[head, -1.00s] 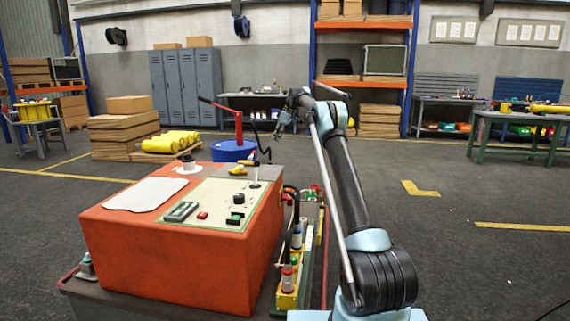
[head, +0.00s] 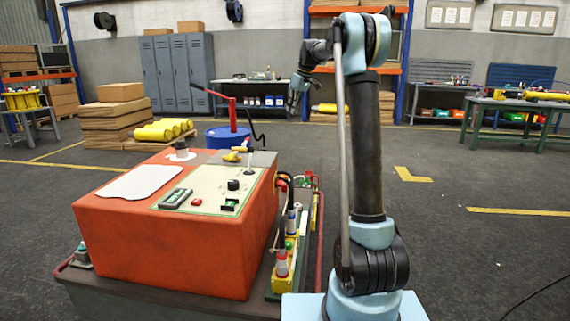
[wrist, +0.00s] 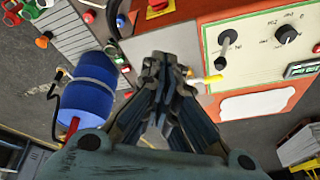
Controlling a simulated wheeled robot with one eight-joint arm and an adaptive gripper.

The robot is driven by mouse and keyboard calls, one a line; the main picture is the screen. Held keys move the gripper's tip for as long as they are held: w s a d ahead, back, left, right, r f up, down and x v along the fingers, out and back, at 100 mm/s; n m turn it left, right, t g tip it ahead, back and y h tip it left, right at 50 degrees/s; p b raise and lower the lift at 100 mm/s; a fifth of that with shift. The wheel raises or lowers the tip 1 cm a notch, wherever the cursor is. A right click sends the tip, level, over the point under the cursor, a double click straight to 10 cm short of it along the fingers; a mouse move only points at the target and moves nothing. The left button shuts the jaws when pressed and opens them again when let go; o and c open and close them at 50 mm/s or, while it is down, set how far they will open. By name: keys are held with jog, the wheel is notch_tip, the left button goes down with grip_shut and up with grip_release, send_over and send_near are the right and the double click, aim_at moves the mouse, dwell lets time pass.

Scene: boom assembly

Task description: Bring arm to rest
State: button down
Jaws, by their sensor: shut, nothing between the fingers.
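My arm stands nearly upright at the right of the orange control box in the head view, its upper end bent over to the left. My gripper (head: 293,101) hangs from that end, above and behind the box, and is small there. In the wrist view my gripper (wrist: 165,75) has its fingers together with nothing between them. The orange control box (head: 165,248) has a pale panel with a joystick, a black knob, a red button and a small display. In the wrist view the box (wrist: 260,77) lies beyond the fingers, apart from them.
A blue drum (head: 226,137) with a red lever pump stands behind the box. Yellow cylinders (head: 165,129) and stacked cartons (head: 113,118) lie at the back left. A green workbench (head: 525,106) is at the far right. The floor right of my arm is clear.

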jog(key=s+d+f+m+h, duration=0.1)
jog(key=s+d+f+m, duration=0.15)
jog(key=s, duration=0.75)
jog(key=s+d+f+m, duration=0.1)
jog(key=s+d, duration=0.3)
jog(key=s, duration=0.6)
jog(key=s+d+f+m+h, duration=0.1)
jog(key=s+d+f, duration=0.15)
jog(key=s, duration=0.75)
jog(key=s+d+f+m, duration=0.2)
jog(key=s+d+f, duration=0.1)
jog(key=s+f, duration=0.8)
jog(key=s+d+f+m+h, duration=0.1)
jog(key=s+d+f+m, duration=0.2)
jog(key=s+f, duration=0.7)
jog(key=s, duration=0.6)
jog(key=shift+d+f, duration=0.25)
jog(key=shift+f, duration=0.1)
jog(key=shift+w+f, duration=0.2)
jog(key=shift+w, duration=0.2)
